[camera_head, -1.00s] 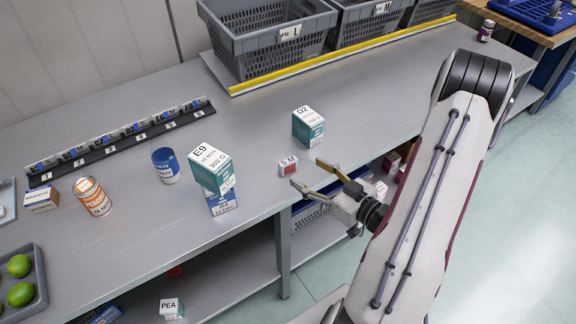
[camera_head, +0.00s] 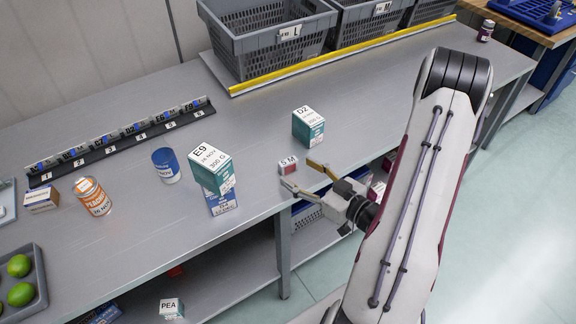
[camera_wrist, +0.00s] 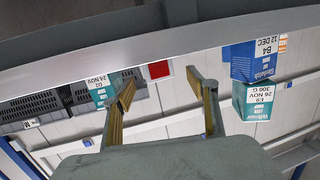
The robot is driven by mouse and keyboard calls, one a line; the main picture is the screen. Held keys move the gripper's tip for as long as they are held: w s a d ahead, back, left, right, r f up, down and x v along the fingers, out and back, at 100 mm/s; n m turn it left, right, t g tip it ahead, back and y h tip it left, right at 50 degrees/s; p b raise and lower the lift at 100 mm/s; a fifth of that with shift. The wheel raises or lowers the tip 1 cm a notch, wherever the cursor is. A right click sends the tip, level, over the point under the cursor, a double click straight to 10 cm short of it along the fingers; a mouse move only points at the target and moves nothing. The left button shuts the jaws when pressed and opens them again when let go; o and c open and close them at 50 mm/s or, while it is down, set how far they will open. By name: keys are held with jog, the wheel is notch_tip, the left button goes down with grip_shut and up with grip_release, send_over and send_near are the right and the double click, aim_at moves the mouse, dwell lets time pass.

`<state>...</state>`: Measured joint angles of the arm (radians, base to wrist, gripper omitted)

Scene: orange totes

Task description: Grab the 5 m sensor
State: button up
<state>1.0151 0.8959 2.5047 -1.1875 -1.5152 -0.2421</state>
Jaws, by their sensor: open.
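The small box labelled "5 M" (camera_head: 288,165), white on top with a red side, stands near the front edge of the grey bench in the head view. In the wrist view its red face (camera_wrist: 158,70) shows ahead, in the gap between the fingers. My gripper (camera_head: 299,175) is open and empty, with its fingers at the bench edge pointing toward the box. The fingertips are close to the box; I cannot tell whether they touch it. In the wrist view the two yellow-padded fingers (camera_wrist: 160,80) are spread wide.
A D2 box (camera_head: 308,127) stands behind the 5 M box. An E9 box (camera_head: 211,168) sits stacked on another box to the left. Grey bins (camera_head: 262,50) stand at the back behind a yellow strip (camera_head: 340,56). The bench between them is clear.

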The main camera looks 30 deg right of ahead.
aim_at(291, 165)
jog(key=shift+w, duration=0.2)
dwell(0.3)
jog(key=shift+x, duration=2.5)
jog(key=shift+r, duration=0.15)
jog(key=c, duration=1.2)
